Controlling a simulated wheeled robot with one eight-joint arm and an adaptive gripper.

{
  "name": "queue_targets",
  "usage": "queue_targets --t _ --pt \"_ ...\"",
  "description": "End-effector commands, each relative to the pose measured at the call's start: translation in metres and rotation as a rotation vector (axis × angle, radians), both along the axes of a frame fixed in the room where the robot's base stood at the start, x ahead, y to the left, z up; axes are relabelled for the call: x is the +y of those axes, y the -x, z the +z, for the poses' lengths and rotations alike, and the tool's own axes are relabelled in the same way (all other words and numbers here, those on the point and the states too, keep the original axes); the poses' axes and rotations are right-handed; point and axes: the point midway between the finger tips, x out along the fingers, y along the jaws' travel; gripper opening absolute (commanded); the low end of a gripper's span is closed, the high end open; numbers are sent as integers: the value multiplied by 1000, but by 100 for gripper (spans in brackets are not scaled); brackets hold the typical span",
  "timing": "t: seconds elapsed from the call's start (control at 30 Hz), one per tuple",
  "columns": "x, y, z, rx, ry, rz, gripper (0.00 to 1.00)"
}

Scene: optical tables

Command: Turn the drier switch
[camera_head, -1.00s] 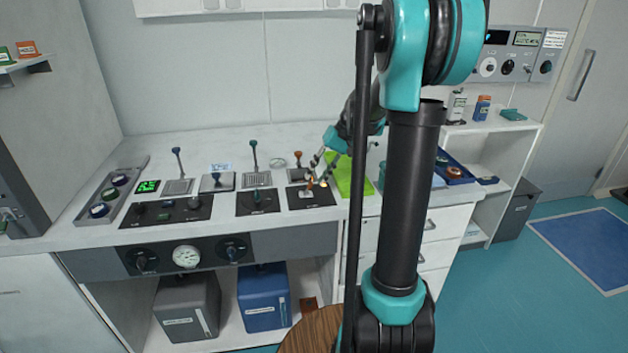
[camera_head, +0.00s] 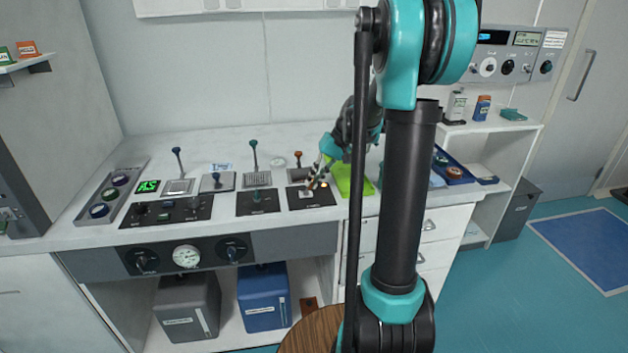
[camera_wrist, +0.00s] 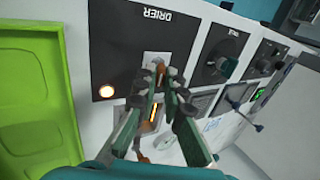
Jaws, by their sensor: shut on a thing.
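The black drier panel (camera_wrist: 128,40), marked DRIER, fills the upper left of the wrist view. It also shows on the bench in the head view (camera_head: 325,199). Its switch, a small orange-brown lever (camera_wrist: 160,66), stands on a pale plate in the panel. My gripper (camera_wrist: 160,80) is shut on this lever, with a fingertip on each side. The fingers hide the lower part of the lever. In the head view my gripper (camera_head: 312,183) is over the panel.
A bright green tray (camera_wrist: 28,95) lies beside the panel. A similar black panel with a dark knob (camera_wrist: 222,62) sits on the other side. An orange-topped lever (camera_head: 298,155) stands just behind the drier panel. More levers and knobs line the bench to the left.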

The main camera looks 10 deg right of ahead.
Motion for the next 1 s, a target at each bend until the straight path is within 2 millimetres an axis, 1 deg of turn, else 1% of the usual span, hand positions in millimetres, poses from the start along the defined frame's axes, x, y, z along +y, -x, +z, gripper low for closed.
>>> queue_targets --t 0.27,0.43,0.57,1.0 --pt "3 1 1 1 43 3 0" --pt "8 1 4 0 133 6 0" --pt "14 1 6 -1 236 6 0" --pt "36 0 7 -3 649 7 0"
